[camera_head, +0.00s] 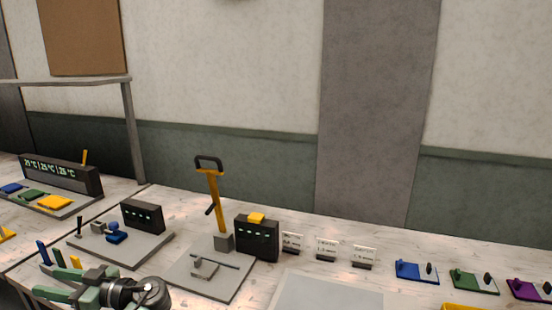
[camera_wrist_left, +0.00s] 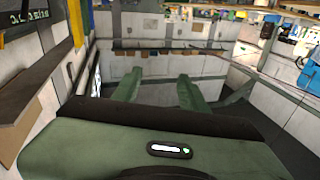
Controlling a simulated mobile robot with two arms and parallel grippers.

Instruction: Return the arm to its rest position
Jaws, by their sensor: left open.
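My left gripper (camera_head: 42,282) is at the lower left of the head view, green with a dark wrist joint, in front of the grey base plate with the small blue part. In the left wrist view its two green fingers (camera_wrist_left: 158,88) stand apart with nothing between them. My right gripper is in neither view. Blue (camera_head: 417,271), green (camera_head: 474,282) and purple (camera_head: 532,290) die plates lie in a row at the right of the table.
A press with a yellow lever (camera_head: 216,200) stands mid-table beside a dark display box (camera_head: 257,239). Small label cards (camera_head: 327,246) stand to its right. A display unit (camera_head: 62,176) with coloured plates is at the far left. A pale flat board (camera_head: 325,293) lies at the front.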

